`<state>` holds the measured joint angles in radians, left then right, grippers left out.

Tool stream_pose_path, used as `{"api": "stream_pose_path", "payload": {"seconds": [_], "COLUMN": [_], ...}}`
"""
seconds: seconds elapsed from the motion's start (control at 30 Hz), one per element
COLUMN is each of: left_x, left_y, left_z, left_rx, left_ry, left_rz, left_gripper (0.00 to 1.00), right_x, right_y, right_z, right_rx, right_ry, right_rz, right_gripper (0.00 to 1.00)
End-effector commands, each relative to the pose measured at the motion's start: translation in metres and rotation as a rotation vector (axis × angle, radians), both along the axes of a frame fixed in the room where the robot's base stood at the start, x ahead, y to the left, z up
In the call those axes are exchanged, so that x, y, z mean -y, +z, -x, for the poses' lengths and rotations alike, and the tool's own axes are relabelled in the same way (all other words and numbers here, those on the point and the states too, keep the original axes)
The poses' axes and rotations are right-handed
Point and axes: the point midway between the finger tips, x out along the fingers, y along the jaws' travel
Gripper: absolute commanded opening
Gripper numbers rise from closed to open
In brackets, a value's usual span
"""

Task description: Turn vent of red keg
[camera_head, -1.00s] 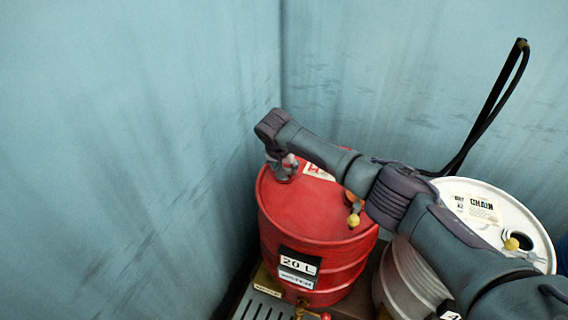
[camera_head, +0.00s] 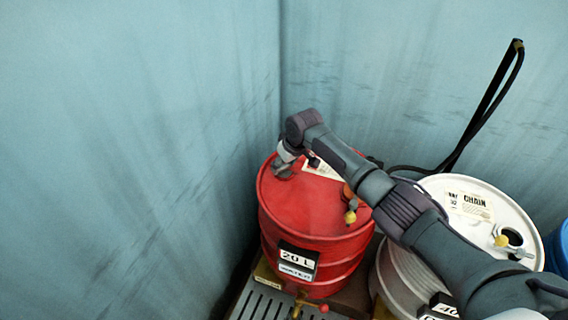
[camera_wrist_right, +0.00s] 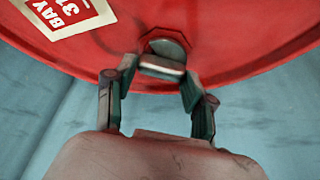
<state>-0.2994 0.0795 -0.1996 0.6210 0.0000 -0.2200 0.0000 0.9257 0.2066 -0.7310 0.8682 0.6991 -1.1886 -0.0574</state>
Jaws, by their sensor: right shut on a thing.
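The red keg (camera_head: 310,225) stands upright in the corner, with a "20 L" label on its front. Its vent (camera_wrist_right: 163,52), a grey cap near the lid's rim, shows in the right wrist view; in the head view my gripper mostly hides it. My right gripper (camera_head: 284,167) reaches down to the far left of the lid. In the right wrist view its two fingers (camera_wrist_right: 160,72) sit on either side of the vent, shut on it. My left gripper is not in view.
A yellow-tipped fitting (camera_head: 350,216) stands on the red lid's right side. A white keg (camera_head: 455,187) is close on the right, under my right arm, with a blue drum (camera_head: 560,245) beyond. A black hose (camera_head: 488,112) rises behind. Blue walls meet behind the kegs.

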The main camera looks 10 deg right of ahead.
Motion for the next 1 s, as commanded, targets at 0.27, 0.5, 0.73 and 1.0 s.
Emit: {"api": "stream_pose_path", "payload": {"seconds": [0.27, 0.5, 0.73, 1.0], "left_x": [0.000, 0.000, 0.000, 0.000], "left_y": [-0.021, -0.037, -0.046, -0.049], "left_z": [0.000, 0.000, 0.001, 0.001], "left_rx": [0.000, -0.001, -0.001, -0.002], "left_ry": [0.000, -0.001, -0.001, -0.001], "left_rz": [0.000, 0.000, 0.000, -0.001], "left_gripper": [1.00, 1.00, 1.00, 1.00], "right_x": [0.000, 0.001, 0.001, 0.001], "right_y": [-0.003, -0.003, -0.002, -0.001], "right_z": [-0.001, -0.001, -0.001, -0.001], "right_rx": [0.001, 0.000, 0.001, -0.001], "right_ry": [0.250, 0.421, 0.521, 0.565], "right_rz": [-0.002, 0.001, 0.003, 0.003], "right_gripper": [0.19, 0.19, 0.19, 0.19]}}
